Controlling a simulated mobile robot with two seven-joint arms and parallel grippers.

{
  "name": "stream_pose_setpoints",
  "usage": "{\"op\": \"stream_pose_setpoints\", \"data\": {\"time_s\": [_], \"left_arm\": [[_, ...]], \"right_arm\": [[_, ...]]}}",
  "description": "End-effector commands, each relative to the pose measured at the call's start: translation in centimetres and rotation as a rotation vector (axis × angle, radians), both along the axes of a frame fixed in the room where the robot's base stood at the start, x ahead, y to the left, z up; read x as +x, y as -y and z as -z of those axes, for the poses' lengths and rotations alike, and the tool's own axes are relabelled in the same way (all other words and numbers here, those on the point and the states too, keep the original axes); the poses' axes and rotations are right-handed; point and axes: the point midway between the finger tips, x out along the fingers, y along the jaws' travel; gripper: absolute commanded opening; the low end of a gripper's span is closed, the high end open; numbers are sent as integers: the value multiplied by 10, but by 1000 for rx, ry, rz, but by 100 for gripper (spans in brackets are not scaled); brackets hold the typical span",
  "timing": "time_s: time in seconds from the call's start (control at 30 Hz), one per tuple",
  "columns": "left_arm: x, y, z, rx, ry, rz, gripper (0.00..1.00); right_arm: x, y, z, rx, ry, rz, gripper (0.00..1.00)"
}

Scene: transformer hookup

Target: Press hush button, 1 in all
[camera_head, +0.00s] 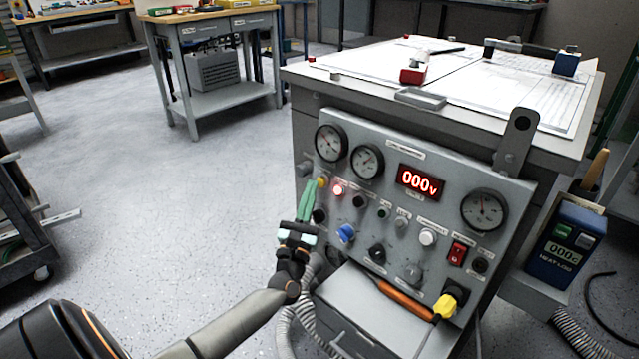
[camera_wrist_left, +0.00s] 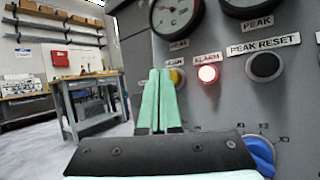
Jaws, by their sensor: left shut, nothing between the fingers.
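A yellow button (camera_head: 322,182) sits at the upper left of the grey instrument panel (camera_head: 385,149), below the left dial. It also shows in the left wrist view (camera_wrist_left: 178,77), partly hidden by my fingers; its label is partly covered, so I cannot read whether it says hush. Beside it on the right is a lit red lamp (camera_head: 338,189), labelled ALARM in the left wrist view (camera_wrist_left: 208,73). My left gripper (camera_head: 309,190) has its green fingers shut and empty, tips just left of the yellow button. I cannot tell whether they touch it. My right gripper is not in view.
A blue knob (camera_head: 346,233), a black peak reset button (camera_wrist_left: 265,66) and a red rocker switch (camera_head: 457,253) are on the same panel. An orange-handled tool (camera_head: 404,299) lies below. Open floor (camera_head: 180,220) is to the left.

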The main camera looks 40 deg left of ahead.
Motion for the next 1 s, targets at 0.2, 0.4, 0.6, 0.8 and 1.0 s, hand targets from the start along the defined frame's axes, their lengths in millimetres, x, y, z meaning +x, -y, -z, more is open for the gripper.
{"op": "stream_pose_setpoints", "data": {"time_s": [0.2,0.4,0.6,0.8,1.0], "left_arm": [[3,0,1,0,0,0,0],[5,0,2,0,0,0,0],[8,0,2,0,-1,0,0],[8,1,2,0,-1,0,0],[6,0,1,0,-1,0,0]], "right_arm": [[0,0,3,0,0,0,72],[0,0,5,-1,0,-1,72],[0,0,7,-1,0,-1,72],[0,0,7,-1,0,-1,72],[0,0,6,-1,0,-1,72]]}}
